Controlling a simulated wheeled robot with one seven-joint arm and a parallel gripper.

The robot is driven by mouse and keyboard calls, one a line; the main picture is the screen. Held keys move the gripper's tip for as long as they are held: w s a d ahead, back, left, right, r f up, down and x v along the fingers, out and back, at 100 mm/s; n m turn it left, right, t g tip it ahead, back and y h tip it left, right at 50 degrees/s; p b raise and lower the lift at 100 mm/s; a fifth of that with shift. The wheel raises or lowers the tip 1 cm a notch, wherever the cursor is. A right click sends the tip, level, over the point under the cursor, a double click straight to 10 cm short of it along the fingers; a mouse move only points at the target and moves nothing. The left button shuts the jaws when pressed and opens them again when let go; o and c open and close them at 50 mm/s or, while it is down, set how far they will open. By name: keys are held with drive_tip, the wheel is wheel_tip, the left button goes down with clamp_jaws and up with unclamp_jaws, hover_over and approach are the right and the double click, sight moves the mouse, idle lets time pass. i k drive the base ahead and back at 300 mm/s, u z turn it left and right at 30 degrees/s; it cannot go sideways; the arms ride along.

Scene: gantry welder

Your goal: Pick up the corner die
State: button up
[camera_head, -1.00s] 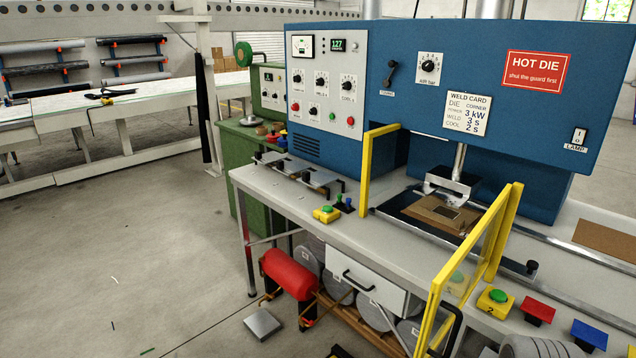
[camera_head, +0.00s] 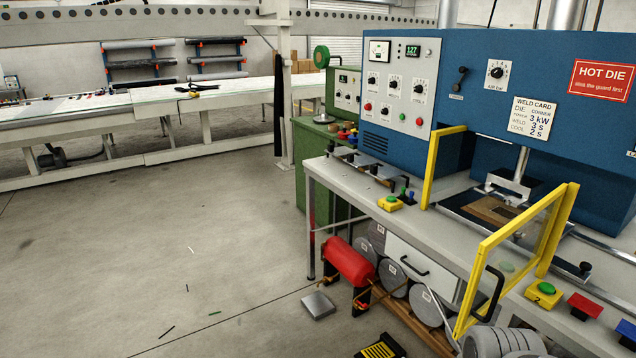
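Several small dies with dark tops (camera_head: 368,169) sit in a row on the left part of the grey bench (camera_head: 330,177), in front of the blue welder's control panel. They are small and partly overlap, so I cannot tell which is the corner die. The weld card (camera_head: 534,118) on the blue welder (camera_head: 480,90) reads corner die, 3 kW, 3 s, 2 s. Under the press head (camera_head: 510,188), a brown piece (camera_head: 490,209) lies on the dark bed. My gripper is not in view; a grey rounded part at the lower right looks like my arm.
Yellow guard frames (camera_head: 437,165) stand around the press. A yellow box with a green button (camera_head: 390,203) is on the bench. A red cylinder (camera_head: 350,262) and grey rolls lie below it. A grey pedal (camera_head: 318,306) is on the floor. Left floor is mostly open.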

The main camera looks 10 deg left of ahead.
sight(382, 174)
drive_tip(key=u, duration=0.75)
drive_tip(key=i, duration=3.4)
drive_tip(key=z, duration=0.3)
